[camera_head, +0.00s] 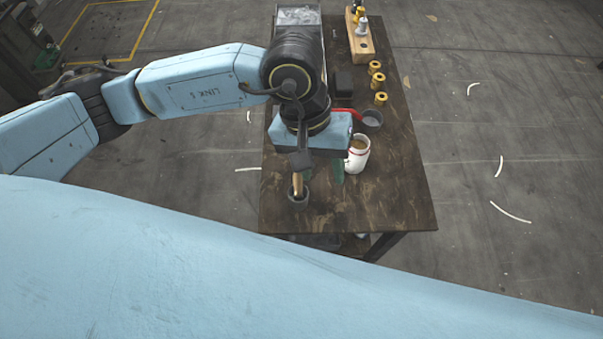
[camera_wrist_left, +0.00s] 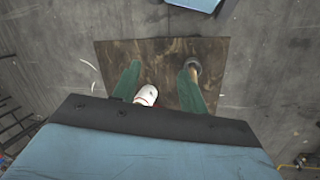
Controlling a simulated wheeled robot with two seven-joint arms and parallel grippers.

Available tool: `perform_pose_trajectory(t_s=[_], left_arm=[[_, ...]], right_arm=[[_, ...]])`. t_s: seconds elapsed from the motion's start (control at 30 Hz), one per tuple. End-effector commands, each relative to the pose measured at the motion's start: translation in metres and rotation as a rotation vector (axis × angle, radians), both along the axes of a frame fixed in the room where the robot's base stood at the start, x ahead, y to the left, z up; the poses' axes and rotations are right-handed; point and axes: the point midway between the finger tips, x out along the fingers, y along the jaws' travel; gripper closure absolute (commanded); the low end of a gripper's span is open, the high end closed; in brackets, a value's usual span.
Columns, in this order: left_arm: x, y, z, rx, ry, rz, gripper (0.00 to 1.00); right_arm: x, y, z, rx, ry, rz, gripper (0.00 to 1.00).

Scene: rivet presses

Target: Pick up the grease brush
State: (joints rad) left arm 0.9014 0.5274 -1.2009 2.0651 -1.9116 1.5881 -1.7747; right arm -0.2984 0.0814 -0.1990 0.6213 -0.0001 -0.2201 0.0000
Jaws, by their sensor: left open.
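The grease brush (camera_head: 297,183) stands with its wooden handle up in a small dark cup (camera_head: 299,199) near the table's front left. My left gripper (camera_head: 322,171) hangs over the table beside it, with green fingers, partly hidden by its own wrist. In the left wrist view the gripper (camera_wrist_left: 159,70) is open, fingers wide apart. There the dark cup (camera_wrist_left: 193,64) and brush (camera_wrist_left: 195,75) show at the right finger, which hides part of the handle; contact cannot be told. My right gripper is not in view.
A white mug (camera_head: 356,159) with brownish contents stands right of the gripper. Behind it are a dark red-handled pot (camera_head: 371,119), several brass bushings (camera_head: 376,78) and a wooden block (camera_head: 359,43). The table's front right (camera_head: 405,205) is bare.

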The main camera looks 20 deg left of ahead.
Motion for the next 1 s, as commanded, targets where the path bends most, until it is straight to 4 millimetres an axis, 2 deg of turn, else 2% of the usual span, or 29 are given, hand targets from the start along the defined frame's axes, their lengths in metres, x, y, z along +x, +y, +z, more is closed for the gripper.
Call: perform_pose_trajectory(t_s=[0.03,0.1,0.23,0.6,0.87,1.0], left_arm=[[0.011,0.017,-0.001,0.082,-0.051,-0.031,0.57],[0.022,0.035,-0.001,0.170,-0.097,-0.063,0.57],[0.030,0.051,-0.006,0.252,-0.132,-0.092,0.57],[0.030,0.053,-0.070,0.258,-0.132,-0.094,0.57],[0.030,0.052,-0.090,0.256,-0.131,-0.094,0.57],[0.029,0.052,-0.111,0.257,-0.129,-0.092,0.57]], right_arm=[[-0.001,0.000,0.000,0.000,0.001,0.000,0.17],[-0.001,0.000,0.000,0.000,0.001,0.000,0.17],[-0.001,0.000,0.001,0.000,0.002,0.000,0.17],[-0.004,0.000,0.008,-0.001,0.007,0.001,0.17],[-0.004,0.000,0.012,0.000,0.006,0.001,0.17],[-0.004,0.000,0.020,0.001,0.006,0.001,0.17]])
